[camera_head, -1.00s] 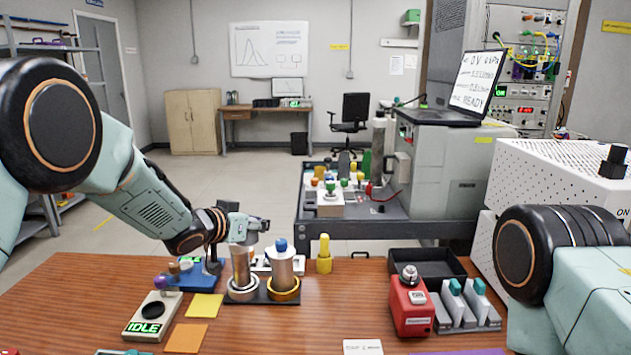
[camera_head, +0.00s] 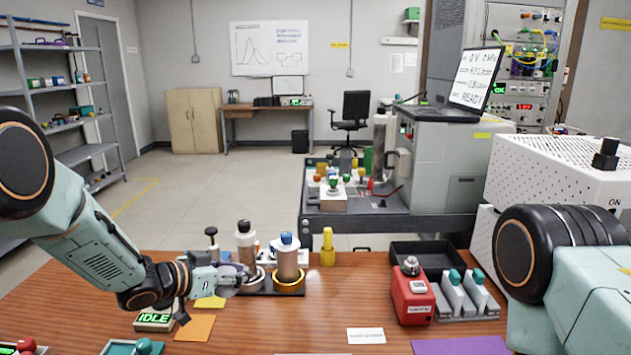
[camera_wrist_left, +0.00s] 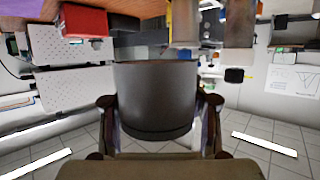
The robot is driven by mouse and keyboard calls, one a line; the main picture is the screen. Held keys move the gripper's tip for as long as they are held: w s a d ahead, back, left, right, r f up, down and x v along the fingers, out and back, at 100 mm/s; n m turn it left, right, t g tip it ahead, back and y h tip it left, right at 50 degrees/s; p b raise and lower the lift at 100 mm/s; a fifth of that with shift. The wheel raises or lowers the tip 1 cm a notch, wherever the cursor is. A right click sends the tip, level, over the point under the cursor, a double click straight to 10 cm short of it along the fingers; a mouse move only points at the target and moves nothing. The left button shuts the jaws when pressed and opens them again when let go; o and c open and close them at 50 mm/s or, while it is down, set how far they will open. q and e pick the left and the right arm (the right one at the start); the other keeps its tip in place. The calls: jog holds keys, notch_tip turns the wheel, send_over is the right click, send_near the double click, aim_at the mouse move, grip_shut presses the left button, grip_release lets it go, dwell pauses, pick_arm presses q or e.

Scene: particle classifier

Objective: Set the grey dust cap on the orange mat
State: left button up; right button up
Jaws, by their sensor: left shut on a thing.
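My left gripper (camera_head: 228,277) is shut on the grey dust cap (camera_wrist_left: 153,100), which fills the space between its fingers in the left wrist view. In the head view the cap (camera_head: 236,272) shows small and partly hidden at the gripper's tip, low in front of the cylinder stand. The orange mat (camera_head: 195,329) lies flat on the table, in front of and a little left of the gripper, with nothing on it. The cap is held apart from the mat. My right gripper is out of view; only part of the right arm shows at the right.
A yellow mat (camera_head: 210,303) lies behind the orange one. The IDLE box (camera_head: 154,320) is left of it, partly behind my arm. A black-topped cylinder (camera_head: 245,240) and a blue-topped cylinder (camera_head: 287,260) stand behind the gripper. The table's front middle is mostly clear.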

pick_arm(q)
jog(key=s+a+f+m+g+h, duration=0.1)
jog(key=s+a+f, duration=0.1)
jog(key=s, duration=0.4)
jog(key=s+a+f+m, duration=0.1)
jog(key=s+a+f, duration=0.1)
jog(key=s, duration=0.4)
jog(key=shift+s+a+f+g+h, duration=0.35)
jog(key=shift+s+a+g+h, duration=0.05)
jog(key=shift+a, duration=0.1)
jog(key=shift+m+g+h, duration=0.4)
jog(key=shift+m+g, duration=0.2)
jog(key=shift+m, duration=0.1)
jog(key=s, duration=0.3)
jog(key=s+d, duration=0.1)
jog(key=s, duration=0.5)
jog(key=shift+d+r, duration=0.15)
jog(key=shift+d, duration=0.15)
jog(key=shift+c, duration=0.5)
jog(key=s+r, duration=0.1)
jog(key=s+d+r, duration=0.2)
jog(key=s, duration=0.1)
grip_shut()
jog(key=shift+n+t+y, duration=0.3)
jog(key=shift+n+t, duration=0.2)
jog(key=shift+s+a+f, duration=0.1)
jog(key=shift+a+f, duration=0.05)
jog(key=shift+f, duration=1.05)
jog(key=shift+s+a+f, duration=0.1)
jog(key=shift+f, duration=1.05)
